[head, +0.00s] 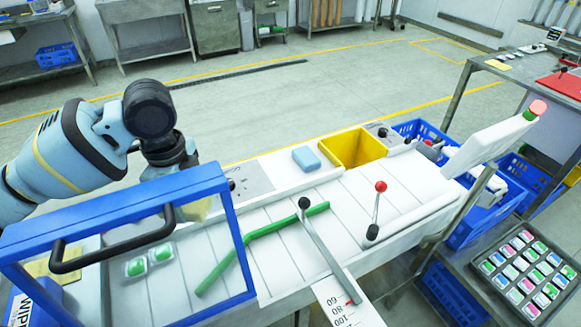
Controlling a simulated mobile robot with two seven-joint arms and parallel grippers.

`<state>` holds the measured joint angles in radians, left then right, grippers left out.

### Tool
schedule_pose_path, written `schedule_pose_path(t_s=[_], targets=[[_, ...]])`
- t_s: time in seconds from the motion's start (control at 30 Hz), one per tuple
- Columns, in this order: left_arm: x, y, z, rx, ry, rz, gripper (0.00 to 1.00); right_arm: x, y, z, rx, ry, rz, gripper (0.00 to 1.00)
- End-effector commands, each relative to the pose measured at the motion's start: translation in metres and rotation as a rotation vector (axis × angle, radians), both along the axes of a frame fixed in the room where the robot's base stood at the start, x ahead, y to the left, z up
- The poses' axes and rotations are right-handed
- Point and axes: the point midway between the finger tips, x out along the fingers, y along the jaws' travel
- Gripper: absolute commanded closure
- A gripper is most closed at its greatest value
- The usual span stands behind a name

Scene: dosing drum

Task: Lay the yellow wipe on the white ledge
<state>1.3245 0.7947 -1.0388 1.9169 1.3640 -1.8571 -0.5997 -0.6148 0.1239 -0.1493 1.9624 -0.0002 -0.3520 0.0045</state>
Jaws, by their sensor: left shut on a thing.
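My left gripper (188,192) reaches down behind the blue-framed clear guard and is shut on the yellow wipe (198,209). The wipe hangs as a small pale yellow bundle at the fingertips, seen through the guard. I cannot tell whether it touches the surface below. The white ledge (283,177) runs along the back of the machine, to the right of the gripper, with a blue block (306,158) and a yellow bin (352,148) on it. My right gripper is out of view.
The blue guard frame (235,232) with its black handle stands in front of the left gripper. A green bar (262,237), a black-knobbed lever (328,247) and a red-knobbed lever (377,208) occupy the middle.

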Motion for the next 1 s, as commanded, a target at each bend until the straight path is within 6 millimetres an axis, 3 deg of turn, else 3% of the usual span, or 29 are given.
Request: schedule_pose_path(t_s=[0.6, 0.8, 1.0], targets=[[0.008, -0.017, 0.066, 0.009, 0.007, 1.075, 0.68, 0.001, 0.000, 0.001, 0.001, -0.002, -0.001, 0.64], [0.008, -0.019, 0.077, 0.011, 0.007, 1.265, 0.68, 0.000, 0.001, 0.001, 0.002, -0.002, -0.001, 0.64], [0.008, -0.020, 0.079, 0.013, 0.008, 1.315, 0.68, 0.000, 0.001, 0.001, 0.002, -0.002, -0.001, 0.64]])
